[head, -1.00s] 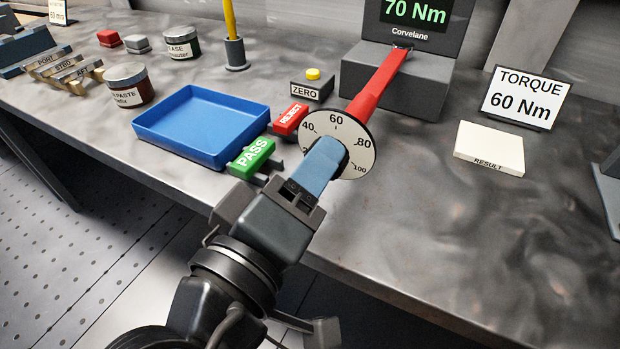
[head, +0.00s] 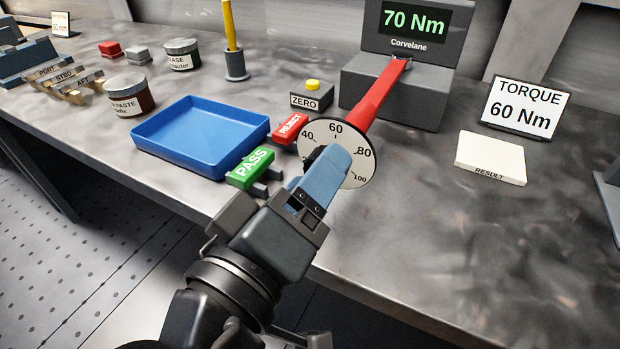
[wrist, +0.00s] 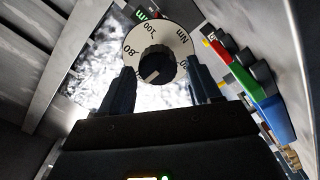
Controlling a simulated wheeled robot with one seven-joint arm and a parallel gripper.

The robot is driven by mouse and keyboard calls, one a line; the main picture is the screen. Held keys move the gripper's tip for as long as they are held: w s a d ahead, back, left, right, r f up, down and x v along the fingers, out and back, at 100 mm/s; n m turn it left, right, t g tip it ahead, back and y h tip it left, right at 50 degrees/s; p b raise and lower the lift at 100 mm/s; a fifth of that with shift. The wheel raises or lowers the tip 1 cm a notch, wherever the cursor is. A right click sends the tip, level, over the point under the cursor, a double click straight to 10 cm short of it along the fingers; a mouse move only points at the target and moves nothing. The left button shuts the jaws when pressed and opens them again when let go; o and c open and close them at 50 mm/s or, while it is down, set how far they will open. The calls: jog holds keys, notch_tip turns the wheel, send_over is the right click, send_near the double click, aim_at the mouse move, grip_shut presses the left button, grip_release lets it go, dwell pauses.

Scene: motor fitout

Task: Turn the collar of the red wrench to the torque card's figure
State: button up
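The red wrench (head: 381,96) sticks out from the grey tester (head: 400,92), whose screen reads 70 Nm. At its near end is a white dial (head: 362,165) marked 40, 60, 80 and 100. The black collar (wrist: 157,61) sits at the dial's centre, with a pale line on its face towards the lower left in the wrist view. The torque card (head: 523,107) reads 60 Nm. My gripper (wrist: 160,75) is open, its two fingers apart on either side of the collar with gaps showing. In the head view, a blue finger (head: 325,172) hides part of the dial.
A green PASS block (head: 250,167) and red REJECT block (head: 290,129) stand close left of the dial. A blue tray (head: 200,135) lies farther left, and the ZERO button box (head: 312,96) behind. A RESULT plate (head: 490,158) lies right; the bench's right front is clear.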

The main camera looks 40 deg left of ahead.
jog(key=shift+o, duration=0.6)
jog(key=v, duration=0.7)
jog(key=shift+s, duration=0.4)
jog(key=shift+c, duration=0.3)
dwell(1.2)
